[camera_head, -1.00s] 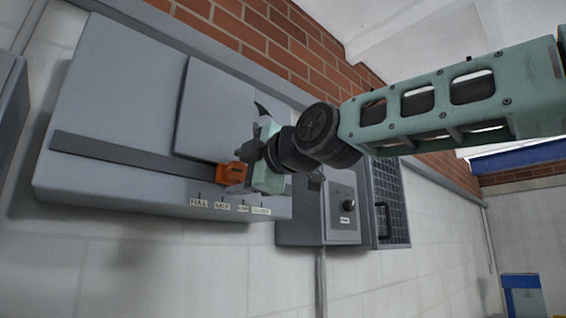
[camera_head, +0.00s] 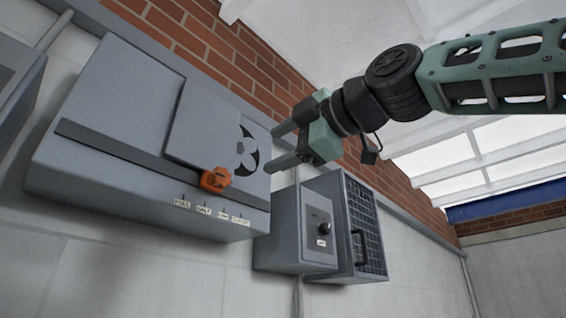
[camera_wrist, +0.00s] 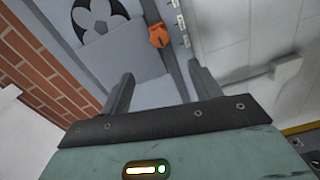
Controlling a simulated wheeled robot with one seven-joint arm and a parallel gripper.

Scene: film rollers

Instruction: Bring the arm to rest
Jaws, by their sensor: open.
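My gripper (camera_head: 276,148) is open and empty in the head view, in the air right of the large grey wall box (camera_head: 95,185). Its two fingers point left toward the box and are apart from the orange knob (camera_head: 215,180). The knob sits on a dark slot along the box's lower front, above a row of small labels; the first reads FULL. In the wrist view the open gripper (camera_wrist: 162,85) faces the box, with the orange knob (camera_wrist: 158,36) beyond the fingertips and nothing between the fingers.
A smaller grey box with a black dial (camera_head: 323,228) and a box with a grid front (camera_head: 368,240) hang right of the large box. The wall is white block (camera_head: 150,275) below and red brick (camera_head: 185,35) above. Open air surrounds my arm at the right.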

